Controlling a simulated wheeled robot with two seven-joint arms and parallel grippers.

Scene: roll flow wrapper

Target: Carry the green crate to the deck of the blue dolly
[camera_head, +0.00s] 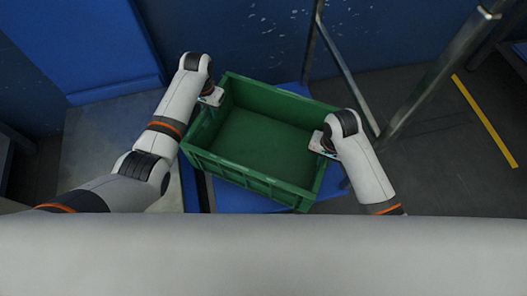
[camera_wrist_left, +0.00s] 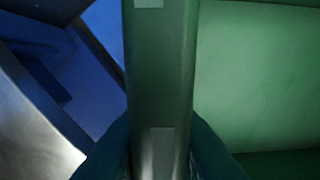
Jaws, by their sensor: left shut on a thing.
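The green crate (camera_head: 258,145) is empty and sits slightly turned between my two arms. My left gripper (camera_head: 212,98) is shut on the crate's left wall near the far corner. In the left wrist view the crate's rim (camera_wrist_left: 162,80) runs between the fingers. My right gripper (camera_head: 322,146) is at the crate's right wall; its fingers are hidden by the hand, so I cannot tell whether it is shut. A blue flat surface, apparently the deck of the blue dolly (camera_head: 232,198), shows below and around the crate. I cannot tell whether the crate touches it.
A grey metal surface (camera_head: 105,130) lies at the left, with a blue panel (camera_head: 85,45) behind it. Metal tubes (camera_head: 435,75) rise behind and to the right of the crate. A dark blue wall stands behind. Open dark floor with a yellow line (camera_head: 485,120) is at the right.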

